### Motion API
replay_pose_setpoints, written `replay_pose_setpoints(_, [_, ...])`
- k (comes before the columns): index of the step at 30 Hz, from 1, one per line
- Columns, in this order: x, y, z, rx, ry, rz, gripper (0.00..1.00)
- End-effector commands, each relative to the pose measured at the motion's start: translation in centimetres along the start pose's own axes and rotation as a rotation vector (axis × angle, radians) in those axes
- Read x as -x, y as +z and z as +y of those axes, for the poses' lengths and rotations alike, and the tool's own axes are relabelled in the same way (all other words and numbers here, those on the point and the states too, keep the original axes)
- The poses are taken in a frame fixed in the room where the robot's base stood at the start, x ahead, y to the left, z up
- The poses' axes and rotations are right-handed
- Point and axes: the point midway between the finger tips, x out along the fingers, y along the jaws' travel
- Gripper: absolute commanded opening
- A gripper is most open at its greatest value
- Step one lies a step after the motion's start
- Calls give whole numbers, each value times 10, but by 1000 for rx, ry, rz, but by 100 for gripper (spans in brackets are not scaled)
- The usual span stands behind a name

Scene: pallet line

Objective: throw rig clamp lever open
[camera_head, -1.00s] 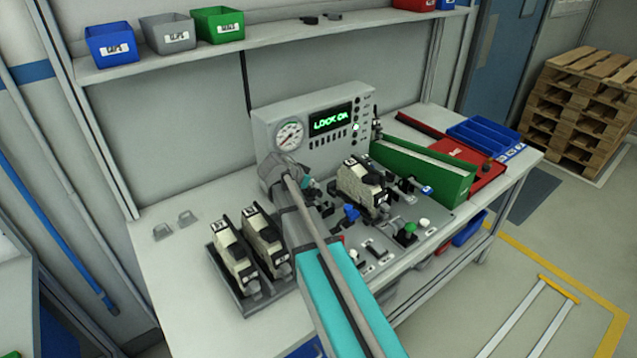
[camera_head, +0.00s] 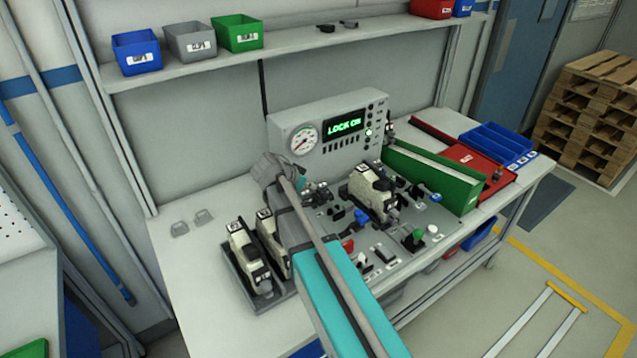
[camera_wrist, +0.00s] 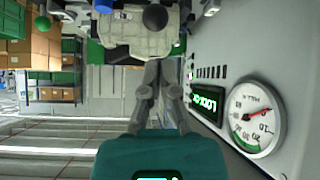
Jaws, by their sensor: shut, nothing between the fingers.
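The test rig (camera_head: 400,255) is a grey panel on the bench with several levers, switches and knobs. A cream and black unit (camera_head: 368,188) sits on it, and it also fills the top of the wrist view (camera_wrist: 135,38). A blue-handled lever (camera_head: 362,217) is in front of the unit, and a green-knobbed one (camera_head: 418,235) stands to the right. I cannot tell which is the clamp lever. My gripper (camera_wrist: 163,88) is shut and empty, its fingertips pointing at the unit. In the head view my arm largely hides it and the panel's left part.
The instrument box (camera_head: 330,130) behind the panel has a gauge and a display reading "LOCK ON". Two more units lie in a dark tray (camera_head: 278,302) at left. A green bin (camera_head: 435,178) and a red tray (camera_head: 478,165) stand at right. The bench's back left is mostly clear.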

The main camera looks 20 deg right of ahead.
Motion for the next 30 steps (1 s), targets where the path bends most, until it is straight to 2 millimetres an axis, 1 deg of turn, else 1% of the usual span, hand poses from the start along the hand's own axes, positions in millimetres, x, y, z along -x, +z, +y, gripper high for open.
replay_pose_setpoints(1, [8,-2,0,1,0,0,0])
replay_pose_setpoints(3, [13,-1,-1,1,0,0,0])
replay_pose_setpoints(9, [21,0,-1,-1,2,0,0])
replay_pose_setpoints(30, [21,0,-1,-3,3,-1,0])
